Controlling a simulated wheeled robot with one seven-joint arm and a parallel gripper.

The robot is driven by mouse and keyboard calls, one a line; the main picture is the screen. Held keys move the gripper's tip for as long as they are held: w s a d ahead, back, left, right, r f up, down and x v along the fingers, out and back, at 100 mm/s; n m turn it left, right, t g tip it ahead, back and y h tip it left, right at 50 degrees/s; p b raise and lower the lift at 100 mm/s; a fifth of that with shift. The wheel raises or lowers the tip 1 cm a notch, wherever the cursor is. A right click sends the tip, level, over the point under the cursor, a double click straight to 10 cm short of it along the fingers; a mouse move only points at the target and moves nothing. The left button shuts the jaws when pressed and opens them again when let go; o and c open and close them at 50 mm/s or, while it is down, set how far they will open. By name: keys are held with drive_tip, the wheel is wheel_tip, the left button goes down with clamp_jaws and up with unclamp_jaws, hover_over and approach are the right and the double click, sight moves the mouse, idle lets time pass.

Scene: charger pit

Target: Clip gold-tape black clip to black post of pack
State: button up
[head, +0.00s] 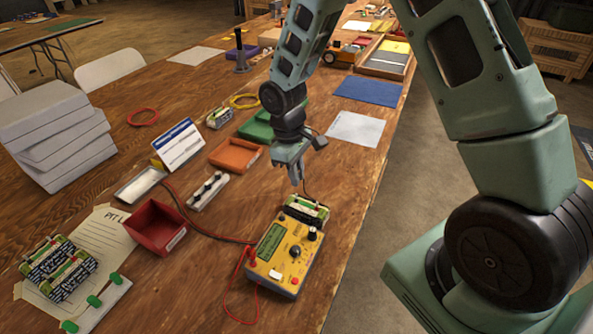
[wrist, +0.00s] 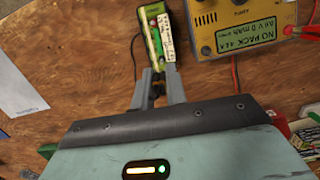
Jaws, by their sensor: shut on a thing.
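The pack (head: 307,208), green with a pale label, lies just behind the yellow charger (head: 285,255). In the wrist view the pack (wrist: 155,35) is just beyond my fingertips, and the charger (wrist: 240,25) screen reads "NO PACK". My gripper (head: 297,181) is shut on a small dark thing between its fingers (wrist: 160,72), seemingly the black clip (wrist: 156,88), low at the pack's near end. The fingers hide most of the clip, so its gold tape cannot be made out. I cannot tell whether the clip touches the black post.
A red tray (head: 157,226), an orange tray (head: 235,154) and a metal strip with black knobs (head: 208,190) stand left. More packs (head: 58,268) lie front left. The table's right edge is near.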

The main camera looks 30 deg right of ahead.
drive_tip(key=shift+f+b, duration=1.35)
drive_tip(key=shift+f, duration=1.1)
drive_tip(key=shift+f+p, duration=0.2)
drive_tip(key=shift+p, duration=0.1)
idle(0.6)
drive_tip(key=o, duration=0.8)
drive_tip(key=shift+o, duration=0.2)
drive_tip(key=shift+o, duration=1.1)
drive_tip(key=shift+r+p, duration=3.25)
drive_tip(key=shift+r, duration=0.5)
